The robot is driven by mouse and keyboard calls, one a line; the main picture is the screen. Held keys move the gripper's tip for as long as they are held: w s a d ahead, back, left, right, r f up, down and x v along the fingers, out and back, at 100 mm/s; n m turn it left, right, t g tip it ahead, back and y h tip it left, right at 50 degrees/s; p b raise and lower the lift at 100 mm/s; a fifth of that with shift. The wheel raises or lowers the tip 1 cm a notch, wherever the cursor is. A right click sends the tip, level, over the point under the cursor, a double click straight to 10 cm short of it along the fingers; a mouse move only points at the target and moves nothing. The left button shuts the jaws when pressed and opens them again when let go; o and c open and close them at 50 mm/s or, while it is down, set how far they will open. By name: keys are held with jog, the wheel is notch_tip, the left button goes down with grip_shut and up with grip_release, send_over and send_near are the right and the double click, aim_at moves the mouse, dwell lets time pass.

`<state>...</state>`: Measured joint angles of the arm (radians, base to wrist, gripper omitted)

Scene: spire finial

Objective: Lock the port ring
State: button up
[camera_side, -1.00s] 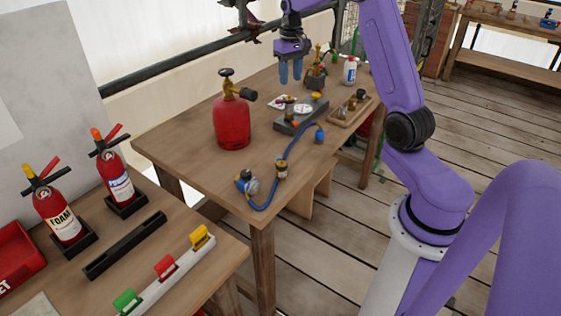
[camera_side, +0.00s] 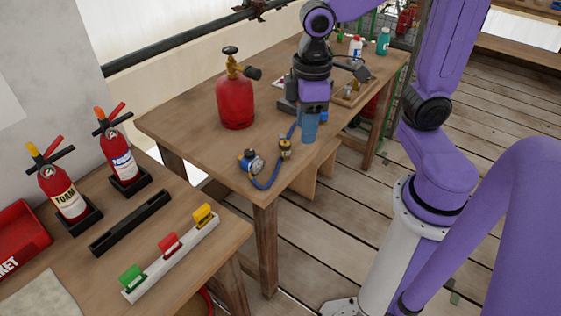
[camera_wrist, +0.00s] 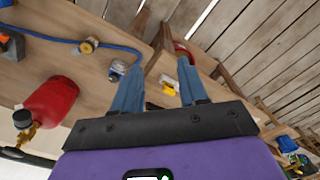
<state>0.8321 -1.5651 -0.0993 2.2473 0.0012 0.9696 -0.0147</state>
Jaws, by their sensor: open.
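I cannot single out the port ring. A red gas cylinder (camera_side: 236,103) stands upright on the wooden table, with a brass valve (camera_side: 234,66) and a dark side port (camera_side: 253,73) on top. The cylinder also shows at the left of the wrist view (camera_wrist: 48,103). A blue hose (camera_side: 269,183) lies near the table's front edge, with a gauge (camera_side: 251,163) and a brass fitting (camera_side: 285,150) along it. My gripper (camera_side: 309,138) points down, right of the cylinder, and hides the hose's far end. In the wrist view (camera_wrist: 162,62) its blue fingers are apart, with nothing held between them.
A wooden tray (camera_side: 355,95) and bottles (camera_side: 382,42) stand farther back on the table. A nearer bench holds two extinguishers (camera_side: 126,158) and a rack (camera_side: 176,255) of coloured tags.

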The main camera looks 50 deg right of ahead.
jog(key=s+d+f+n, duration=0.1)
jog(key=s+n, duration=0.3)
jog(key=s, duration=0.6)
jog(key=shift+s+f, duration=0.35)
jog(key=shift+f, duration=0.1)
